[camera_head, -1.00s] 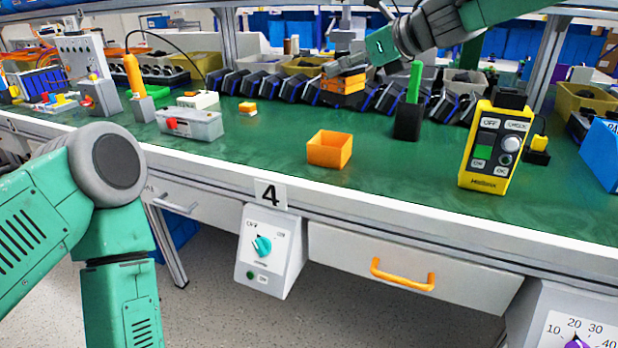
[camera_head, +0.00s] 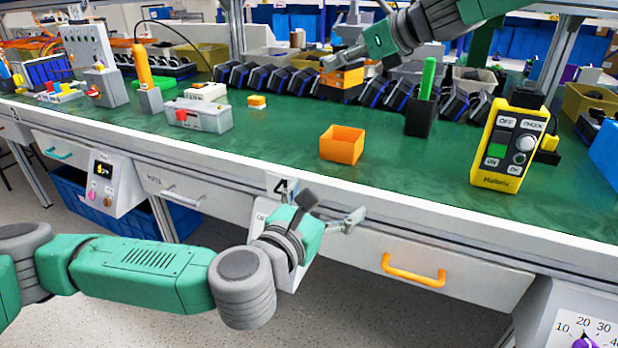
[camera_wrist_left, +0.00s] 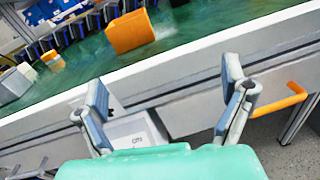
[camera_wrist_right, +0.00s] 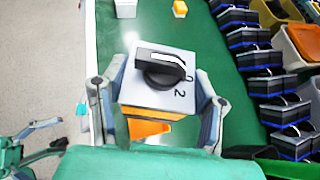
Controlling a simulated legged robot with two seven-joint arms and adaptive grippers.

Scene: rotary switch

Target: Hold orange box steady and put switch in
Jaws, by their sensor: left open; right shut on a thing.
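The orange box (camera_head: 341,145) is an open box on the green table near the front edge. It also shows in the left wrist view (camera_wrist_left: 130,32), and partly in the right wrist view behind the held switch. My left gripper (camera_head: 330,205) is open and empty at the table's front edge, below and short of the box. Its fingers are spread in the left wrist view (camera_wrist_left: 165,95). My right gripper (camera_head: 343,65) is shut on the rotary switch (camera_wrist_right: 158,80), which has a grey top, black knob and orange body. It holds the switch above the table, behind the box.
A row of black-and-blue bins (camera_head: 290,80) lines the back of the table. A yellow control box (camera_head: 510,145) stands at the right, and a black holder with a green handle (camera_head: 424,95) behind it. A grey box (camera_head: 198,115) stands left. Green table around the orange box is clear.

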